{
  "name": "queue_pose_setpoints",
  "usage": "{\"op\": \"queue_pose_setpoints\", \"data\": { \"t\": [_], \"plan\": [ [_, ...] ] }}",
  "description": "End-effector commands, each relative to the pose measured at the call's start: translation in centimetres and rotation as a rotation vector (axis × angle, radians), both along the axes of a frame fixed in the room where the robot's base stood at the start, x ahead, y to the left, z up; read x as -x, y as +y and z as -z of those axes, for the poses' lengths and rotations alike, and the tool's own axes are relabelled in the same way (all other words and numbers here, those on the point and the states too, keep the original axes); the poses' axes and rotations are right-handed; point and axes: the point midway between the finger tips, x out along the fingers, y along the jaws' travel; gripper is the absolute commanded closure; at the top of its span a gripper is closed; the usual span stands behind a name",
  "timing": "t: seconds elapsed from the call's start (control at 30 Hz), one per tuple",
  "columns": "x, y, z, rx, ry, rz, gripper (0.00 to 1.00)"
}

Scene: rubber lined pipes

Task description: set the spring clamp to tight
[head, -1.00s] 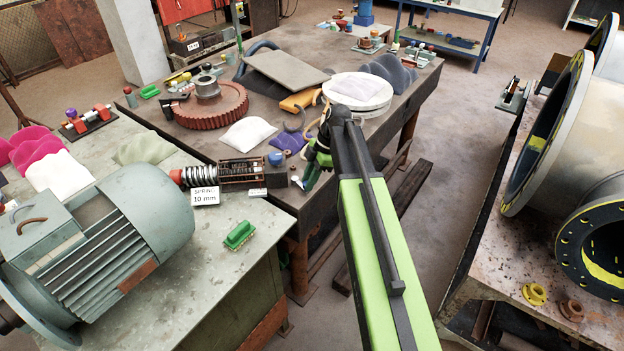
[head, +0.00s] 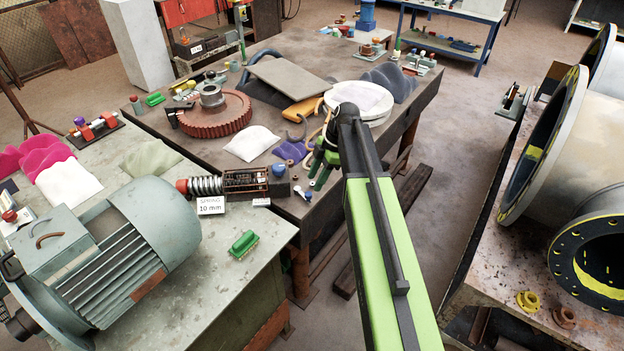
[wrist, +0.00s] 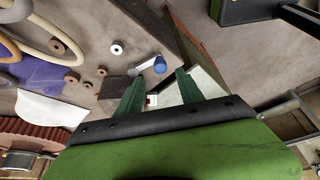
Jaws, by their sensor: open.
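What looks like the spring clamp lies on the dark table in the head view: a coil spring (head: 206,185) with a red end at left, a rusty caged body (head: 246,181) and a dark block with a blue knob (head: 278,170) at right. In the wrist view the blue knob (wrist: 159,66) sits on a grey lever in front of my fingertips. My gripper (wrist: 160,77) is open, its two green fingers apart with nothing between them. In the head view my gripper (head: 320,172) is right of the knob, apart from it. Any setting marks are too small to read.
A card reading 10 mm (head: 211,205) stands before the spring. A grey motor (head: 120,255) and green brush (head: 243,243) are on the near bench. A white pouch (head: 251,143), purple cloth (head: 292,150) and rings lie behind the clamp. Large pipes (head: 590,160) stand at right.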

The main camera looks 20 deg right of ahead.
Motion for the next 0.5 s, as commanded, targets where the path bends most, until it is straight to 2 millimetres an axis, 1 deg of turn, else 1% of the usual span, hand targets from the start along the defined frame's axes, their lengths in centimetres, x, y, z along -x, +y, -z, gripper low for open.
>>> {"op": "queue_pose_setpoints", "data": {
  "t": [0.03,0.3,0.4,0.5],
  "plan": [
    [-0.1,-0.6,-2.5,0.0,0.0,0.002,0.56],
    [-0.2,-3.1,-8.5,0.0,0.0,0.002,0.56],
    [-0.2,-3.8,-10.1,0.0,0.001,0.002,0.56],
    [-0.2,-4.3,-10.8,0.0,0.0,0.0,0.56]
  ]
}}
